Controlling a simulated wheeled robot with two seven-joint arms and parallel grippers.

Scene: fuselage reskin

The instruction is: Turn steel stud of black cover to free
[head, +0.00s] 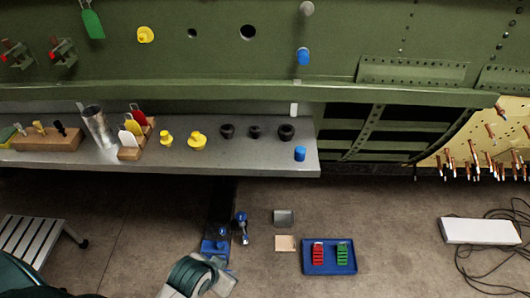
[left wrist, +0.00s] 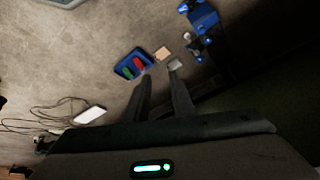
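Three black round covers or caps stand in a row on the grey bench: a left one (head: 227,131), a middle one (head: 255,132) and a right one (head: 286,132). Two dark round spots, a small one (head: 192,33) and a larger one (head: 247,32), show on the green fuselage skin; I cannot tell if they are holes or covers. No steel stud on a black cover can be made out. My left gripper (left wrist: 160,72) shows in the left wrist view, fingers apart and nothing between them, with the floor beyond.
The bench (head: 300,165) also carries yellow plugs (head: 197,142), a blue plug (head: 300,153) and a metal cup (head: 97,127). A blue tray (head: 330,268) with red and green pieces lies on the floor. A step stool (head: 40,240) stands left; cables (head: 490,270) lie right.

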